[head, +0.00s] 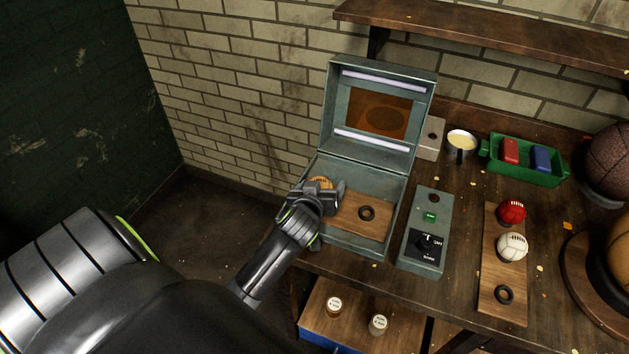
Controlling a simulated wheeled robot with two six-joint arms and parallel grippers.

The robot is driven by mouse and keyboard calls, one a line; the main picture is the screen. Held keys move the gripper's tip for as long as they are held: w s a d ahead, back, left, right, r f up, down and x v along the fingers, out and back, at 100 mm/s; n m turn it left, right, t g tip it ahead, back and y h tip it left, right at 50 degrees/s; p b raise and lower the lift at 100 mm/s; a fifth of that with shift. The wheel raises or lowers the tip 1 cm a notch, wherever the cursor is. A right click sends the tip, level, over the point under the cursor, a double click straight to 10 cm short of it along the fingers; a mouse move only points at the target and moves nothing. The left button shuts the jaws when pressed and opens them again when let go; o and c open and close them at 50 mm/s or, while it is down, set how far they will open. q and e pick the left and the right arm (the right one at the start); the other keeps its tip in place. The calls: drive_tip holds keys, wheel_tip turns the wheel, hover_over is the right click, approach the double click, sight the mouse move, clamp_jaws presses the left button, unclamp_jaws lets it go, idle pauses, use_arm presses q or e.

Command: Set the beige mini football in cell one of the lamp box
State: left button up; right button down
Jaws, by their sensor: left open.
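The lamp box (325,161) stands open on the bench, its lid raised, with two lit strips and an orange-brown panel inside. A wooden board on its floor has a bare dark ring (367,213) on the right side. The beige mini football (320,183) shows only in part at the left side of the box, behind my left gripper (326,194). My left gripper is open and its fingers are at the ball; I cannot tell whether they touch it. The ring or seat under the ball is hidden. My right gripper is not in view.
A control box (427,232) with a knob stands right of the lamp box. A wooden rack (490,285) holds a red ball (511,211) and a white ball (512,247), with one bare ring. A green tray (524,179), a cup (461,143) and a shelf (480,38) are behind.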

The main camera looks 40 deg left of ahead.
use_arm(q)
drive_tip(key=b+v, duration=0.1)
drive_tip(key=v, duration=1)
drive_tip(key=shift+s+d+r, duration=0.1)
drive_tip(key=shift+s, duration=0.05)
